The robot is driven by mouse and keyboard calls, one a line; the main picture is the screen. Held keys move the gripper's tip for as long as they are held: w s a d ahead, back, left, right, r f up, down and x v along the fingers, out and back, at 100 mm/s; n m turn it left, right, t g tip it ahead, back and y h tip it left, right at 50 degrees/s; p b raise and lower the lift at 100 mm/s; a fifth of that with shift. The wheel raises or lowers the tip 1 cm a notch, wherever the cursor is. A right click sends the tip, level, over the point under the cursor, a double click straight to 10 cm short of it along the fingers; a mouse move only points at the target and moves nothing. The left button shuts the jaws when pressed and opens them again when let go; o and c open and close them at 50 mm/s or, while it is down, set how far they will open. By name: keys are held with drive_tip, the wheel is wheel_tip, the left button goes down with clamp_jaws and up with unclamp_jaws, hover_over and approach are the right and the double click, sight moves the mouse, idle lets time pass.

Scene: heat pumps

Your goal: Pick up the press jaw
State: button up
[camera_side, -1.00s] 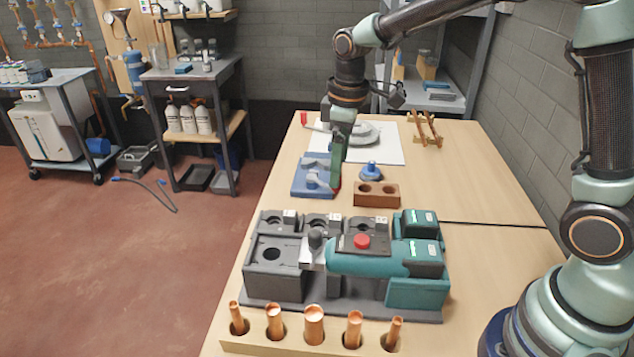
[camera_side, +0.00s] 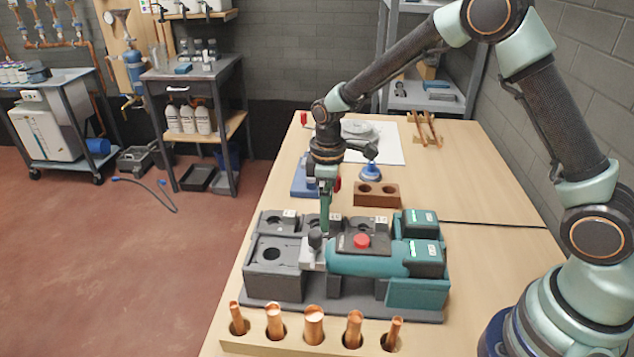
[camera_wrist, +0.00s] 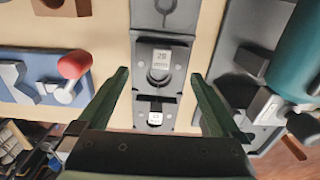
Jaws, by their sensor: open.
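Another labelled jaw (camera_wrist: 155,106) is nearer my palm. My gripper (camera_side: 325,230) points down over the middle of the row, and its two green fingers (camera_wrist: 160,73) are apart and empty.
The teal press tool (camera_side: 368,258) lies just in front of the jaws, with batteries (camera_side: 420,224) at the right. Behind are a brown block (camera_side: 377,194) and a blue plate (camera_wrist: 38,78) with a red knob. Copper pipes (camera_side: 314,325) stand in front.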

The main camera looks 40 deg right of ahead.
wheel_tip(320, 180, down, 4)
drive_tip(key=shift+w+a+f, duration=0.1)
clamp_jaws()
drive_tip(key=shift+r, duration=0.25)
wheel_tip(320, 180, up, 20)
idle(0.7)
drive_tip(key=shift+f, duration=0.1)
drive_tip(key=s+a, duration=0.2)
drive_tip(key=a, duration=0.5)
drive_tip(key=s+a+f, duration=0.1)
drive_tip(key=s+a, duration=0.2)
drive_tip(key=a, duration=0.5)
drive_tip(key=shift+s+f, duration=0.25)
drive_tip(key=shift+f, duration=0.05)
